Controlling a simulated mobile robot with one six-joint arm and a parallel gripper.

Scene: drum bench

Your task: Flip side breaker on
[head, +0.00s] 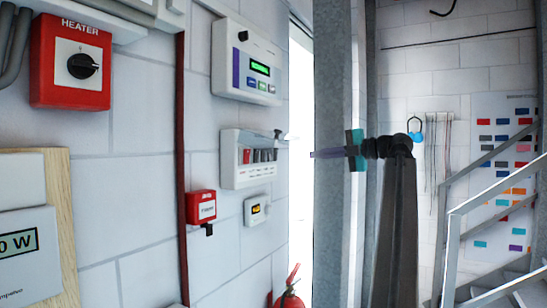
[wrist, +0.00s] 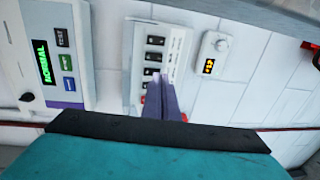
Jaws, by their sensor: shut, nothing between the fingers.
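The white breaker box (head: 232,178) is on the wall in the head view, with a row of dark switches and one red one. A small dark lever (head: 278,133) stands at its upper right edge. The wrist view shows the breaker box (wrist: 178,45) turned sideways, with several dark switches in a column. My gripper (head: 314,154) is to the right of the box in the head view, pointing left at it. In the wrist view its purple fingers (wrist: 165,80) are together, empty, and cover the box's lower part. I cannot tell whether they touch it.
A panel with a green display (head: 260,67) is above the breaker box; a small meter (head: 256,210) and a red call box (head: 201,206) are below. A red heater switch (head: 70,62) is at left. A grey post (head: 336,240) stands by my gripper.

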